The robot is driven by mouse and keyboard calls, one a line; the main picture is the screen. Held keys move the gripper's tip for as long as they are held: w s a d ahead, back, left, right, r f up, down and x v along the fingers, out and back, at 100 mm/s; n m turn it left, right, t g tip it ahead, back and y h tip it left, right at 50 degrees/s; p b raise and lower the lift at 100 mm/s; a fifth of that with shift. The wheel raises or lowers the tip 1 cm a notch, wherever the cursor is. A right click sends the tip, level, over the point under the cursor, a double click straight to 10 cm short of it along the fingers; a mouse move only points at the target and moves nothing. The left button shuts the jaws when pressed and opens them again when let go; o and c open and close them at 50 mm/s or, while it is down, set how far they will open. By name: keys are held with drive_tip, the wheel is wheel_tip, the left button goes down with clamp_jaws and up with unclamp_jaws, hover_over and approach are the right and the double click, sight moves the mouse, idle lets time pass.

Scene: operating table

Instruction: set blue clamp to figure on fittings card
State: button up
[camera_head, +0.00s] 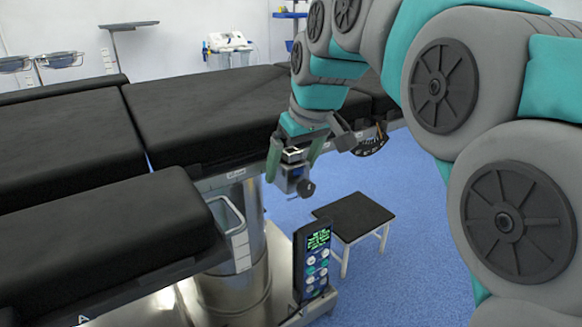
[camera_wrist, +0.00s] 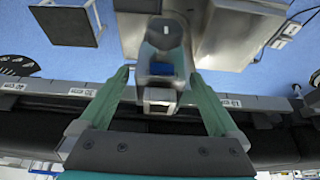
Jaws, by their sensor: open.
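The clamp, with a dark blue block (camera_wrist: 162,69) and pale metal parts, is at the table's side rail, between my gripper's fingers. In the head view the clamp (camera_head: 285,184) has a dark round knob on its right. My gripper (camera_wrist: 162,76) has its two green fingers apart, one on each side of the clamp, with visible gaps in the wrist view. In the head view my gripper (camera_head: 288,179) comes down from above. A dark upright panel (camera_head: 316,245) shows green text and several round buttons. The text is too small to read, and I cannot tell whether it is the fittings card.
The black-padded operating table (camera_head: 200,105) fills the left and middle. A black fan-shaped plate with pale marks (camera_head: 370,141) hangs by the rail to the right. A black-topped stool (camera_head: 354,215) stands on the blue floor. A metal column (camera_head: 228,265) is below the table.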

drive_tip(key=v, duration=0.6)
drive_tip(key=shift+s+d+r, duration=0.1)
drive_tip(key=shift+s+r, duration=0.05)
drive_tip(key=shift+r, duration=0.2)
drive_tip(key=shift+f, duration=0.1)
drive_tip(key=s+d+f+m+g+h, duration=0.1)
drive_tip(key=s+d+f+m, duration=0.1)
drive_tip(key=s+d+f, duration=0.3)
drive_tip(key=s+d+f+m+g+p, duration=0.1)
drive_tip(key=s+d+f, duration=0.4)
drive_tip(key=s+f, duration=0.7)
drive_tip(key=s+d+f+m+g+h, duration=0.1)
drive_tip(key=s+d+f+m+g, duration=0.2)
drive_tip(key=s+f, duration=0.6)
drive_tip(key=s+d+m, duration=0.1)
drive_tip(key=s+d, duration=0.1)
drive_tip(key=s, duration=0.1)
drive_tip(key=shift+d+h, duration=0.25)
drive_tip(key=shift+h, duration=0.05)
drive_tip(key=shift+f, duration=0.1)
